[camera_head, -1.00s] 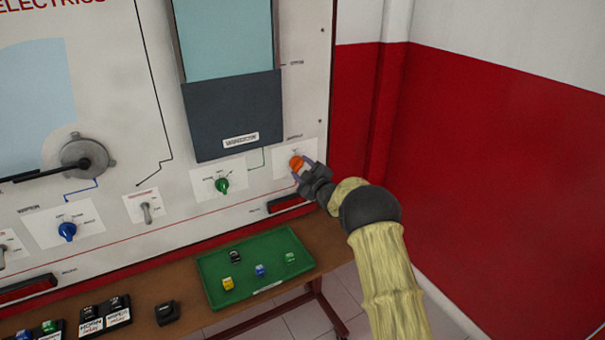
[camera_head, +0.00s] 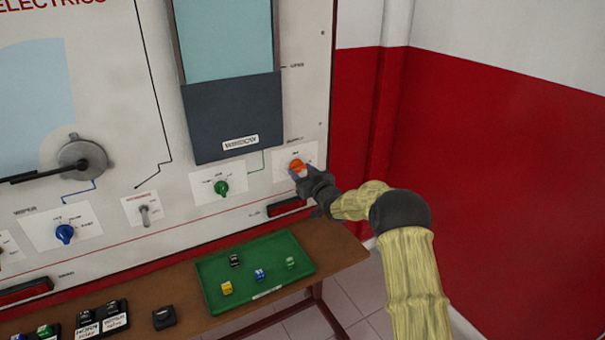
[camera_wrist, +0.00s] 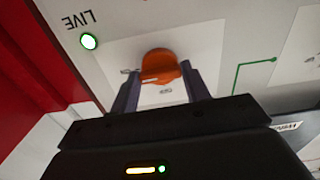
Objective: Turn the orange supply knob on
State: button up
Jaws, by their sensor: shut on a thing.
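The orange supply knob (camera_head: 297,166) is on a white label plate at the right end of the panel. It also shows in the wrist view (camera_wrist: 160,67), between my two fingers, with its pointer ridge lying nearly level across the picture. My gripper (camera_head: 301,173) reaches it from the lower right and is shut on the knob; in the wrist view my gripper (camera_wrist: 160,84) has one finger on each side of it. A round LIVE lamp (camera_wrist: 89,41) beside the label glows green-white. The printed marks around the knob are too small to read.
A green knob (camera_head: 221,187), a toggle switch (camera_head: 145,213) and a blue knob (camera_head: 65,233) are to the left on the panel. Below, a green tray (camera_head: 215,304) with several small blocks stands on a brown bench (camera_head: 335,248). A red and white wall (camera_head: 500,150) is at the right.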

jog(key=shift+m, duration=0.3)
jog(key=o, duration=1)
jog(key=shift+d, duration=0.1)
jog(key=b+v, duration=0.2)
jog(key=v, duration=1.5)
jog(key=shift+s+d, duration=0.1)
jog(key=shift+s, duration=0.05)
